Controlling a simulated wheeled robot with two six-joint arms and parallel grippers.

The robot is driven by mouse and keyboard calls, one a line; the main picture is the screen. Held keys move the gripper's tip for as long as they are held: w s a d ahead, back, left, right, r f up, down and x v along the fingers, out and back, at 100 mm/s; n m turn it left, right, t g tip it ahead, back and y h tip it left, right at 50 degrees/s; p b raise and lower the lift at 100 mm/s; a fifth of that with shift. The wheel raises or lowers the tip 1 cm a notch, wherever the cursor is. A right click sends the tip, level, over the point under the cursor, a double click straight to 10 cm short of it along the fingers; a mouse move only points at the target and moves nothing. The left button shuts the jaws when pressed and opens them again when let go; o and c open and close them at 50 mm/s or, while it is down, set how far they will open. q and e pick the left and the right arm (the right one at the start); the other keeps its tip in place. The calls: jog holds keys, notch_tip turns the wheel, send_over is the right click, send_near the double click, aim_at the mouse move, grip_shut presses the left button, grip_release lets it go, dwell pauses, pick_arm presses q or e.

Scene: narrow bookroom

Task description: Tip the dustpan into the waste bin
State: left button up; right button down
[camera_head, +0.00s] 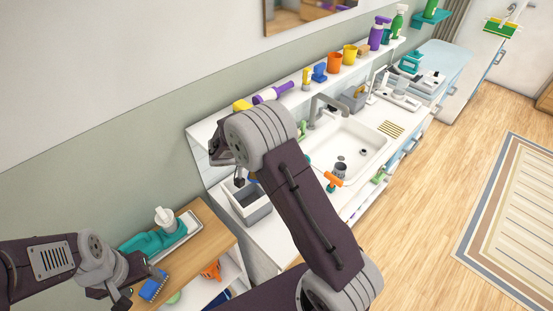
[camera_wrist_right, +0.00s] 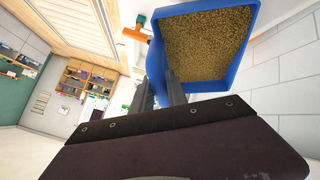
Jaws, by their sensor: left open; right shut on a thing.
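The blue dustpan (camera_wrist_right: 246,68) fills the upper right of the right wrist view. A layer of brown grains (camera_wrist_right: 205,40) lies in it. My right gripper (camera_wrist_right: 158,92) is shut on the dustpan; its gripped part is largely hidden. In the head view my right arm covers most of the dustpan. A grey, open-topped box (camera_head: 262,213), which looks like the waste bin, stands just below the right hand, partly behind my arm. My left gripper (camera_head: 120,296) is open and empty beside a blue brush (camera_head: 153,287) at the wooden shelf's front edge.
A white sink (camera_head: 352,150) and a tap (camera_head: 325,108) are right of the grey box. An orange-handled tool (camera_head: 333,180) stands at the sink's near edge. Bottles and cups line the back ledge. A teal tray (camera_head: 150,243) and a white pump bottle (camera_head: 166,220) are on the wooden shelf.

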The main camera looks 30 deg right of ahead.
jog(key=shift+a+b, duration=0.25)
jog(key=shift+b, duration=0.4)
jog(key=shift+a+r+h+b, duration=0.1)
jog(key=shift+r+h+b, duration=0.2)
jog(key=shift+h, duration=0.1)
jog(key=shift+a+b, duration=0.2)
jog(key=shift+b, duration=0.5)
jog(key=shift+a+r+h, duration=0.1)
jog(key=shift+a+h, duration=0.05)
jog(key=shift+h, duration=0.25)
jog(key=shift+r+b, duration=0.1)
jog(key=shift+b, duration=0.2)
